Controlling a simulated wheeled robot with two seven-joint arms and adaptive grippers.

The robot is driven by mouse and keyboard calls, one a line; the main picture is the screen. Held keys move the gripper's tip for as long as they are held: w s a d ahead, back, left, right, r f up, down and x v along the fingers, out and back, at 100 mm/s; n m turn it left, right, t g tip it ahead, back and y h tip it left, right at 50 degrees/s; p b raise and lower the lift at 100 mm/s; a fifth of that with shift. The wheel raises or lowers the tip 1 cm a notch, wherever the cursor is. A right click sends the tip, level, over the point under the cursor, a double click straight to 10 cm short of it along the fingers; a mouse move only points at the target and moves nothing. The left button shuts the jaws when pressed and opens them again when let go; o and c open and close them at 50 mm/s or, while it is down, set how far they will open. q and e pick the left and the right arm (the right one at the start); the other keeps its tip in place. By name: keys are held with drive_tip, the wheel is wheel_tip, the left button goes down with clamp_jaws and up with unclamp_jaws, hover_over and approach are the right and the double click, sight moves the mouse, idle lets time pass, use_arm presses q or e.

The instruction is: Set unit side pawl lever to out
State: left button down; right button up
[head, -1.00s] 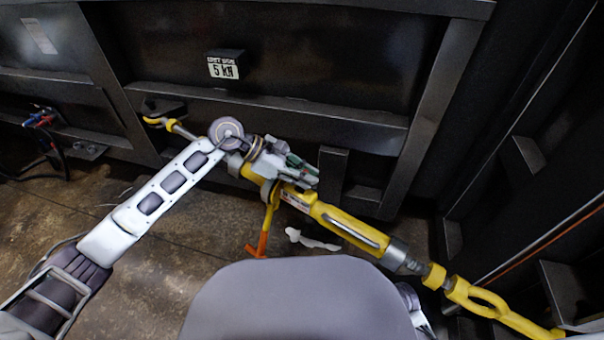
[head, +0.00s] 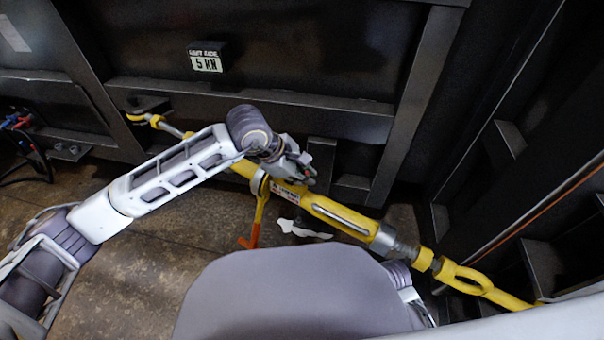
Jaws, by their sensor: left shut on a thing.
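A yellow ratchet tensioner (head: 345,219) runs diagonally from the dark wall at upper left to the lower right. Its ratchet handle (head: 259,212) hangs down and ends in an orange grip (head: 248,242). My left gripper (head: 302,176) is at the ratchet housing, from above and the left, and is shut on a small part there. That part, which seems to be the unit side pawl lever, is hidden by the fingers and wrist, so its position cannot be read. My right gripper is not in view.
A small display (head: 208,57) on the wall reads 5 kN, with a label that seems to say unit side. Yellow hooks (head: 470,278) hold the tensioner's lower right end near dark steel beams.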

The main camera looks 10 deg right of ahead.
use_arm(q)
drive_tip(key=c, duration=1.5)
unclamp_jaws()
drive_tip(key=shift+o, duration=0.2)
drive_tip(key=shift+r, duration=0.1)
drive_tip(key=v, duration=1.1)
drive_tip(key=shift+a+r, duration=0.3)
